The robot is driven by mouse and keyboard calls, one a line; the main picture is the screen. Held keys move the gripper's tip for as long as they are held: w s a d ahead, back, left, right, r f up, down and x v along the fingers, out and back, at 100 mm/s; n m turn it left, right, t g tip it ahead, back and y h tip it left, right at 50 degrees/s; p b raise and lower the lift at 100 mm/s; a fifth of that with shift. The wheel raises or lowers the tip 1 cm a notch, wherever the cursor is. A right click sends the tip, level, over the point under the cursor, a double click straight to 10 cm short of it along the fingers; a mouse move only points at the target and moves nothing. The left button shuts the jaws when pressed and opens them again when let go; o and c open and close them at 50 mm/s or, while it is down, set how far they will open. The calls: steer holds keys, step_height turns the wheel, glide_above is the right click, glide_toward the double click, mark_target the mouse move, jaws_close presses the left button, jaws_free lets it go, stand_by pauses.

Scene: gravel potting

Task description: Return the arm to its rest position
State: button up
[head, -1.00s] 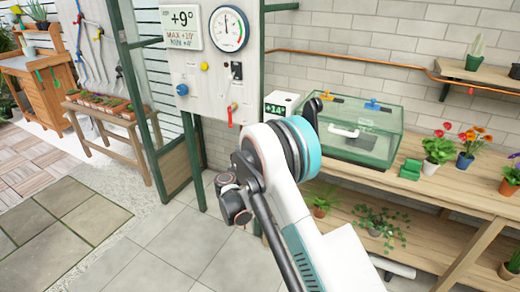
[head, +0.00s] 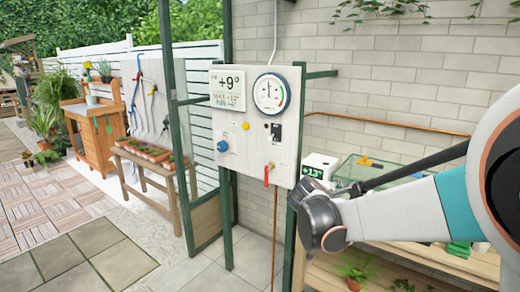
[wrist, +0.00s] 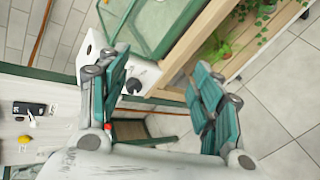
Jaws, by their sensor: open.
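My gripper (wrist: 160,112) shows in the wrist view with its two teal-padded fingers spread wide apart and nothing between them. In the head view my arm reaches in from the right edge, folded in front of the bench, and the gripper's fingertips cannot be made out there. The wrist view looks past the fingers at the bench side, the floor and, at the left, part of the control panel.
The control panel (head: 228,131) with dial and red lever stands left of my arm. Behind the arm are a glass propagator (head: 362,168) and a white display box (head: 316,166) on a wooden bench (head: 478,262). Paved floor (head: 84,238) lies open at left.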

steer(key=s+d+r+m+g+y, duration=0.1)
steer(key=s+r+m+g+y, duration=0.15)
steer(key=s+m, duration=0.95)
steer(key=s+a+f+m+y, duration=0.1)
steer(key=s+a+f+y, duration=0.1)
steer(key=s, duration=0.9)
steer(key=s+a+f+m+y, duration=0.2)
steer(key=s, duration=1)
steer(key=shift+f+y, duration=0.35)
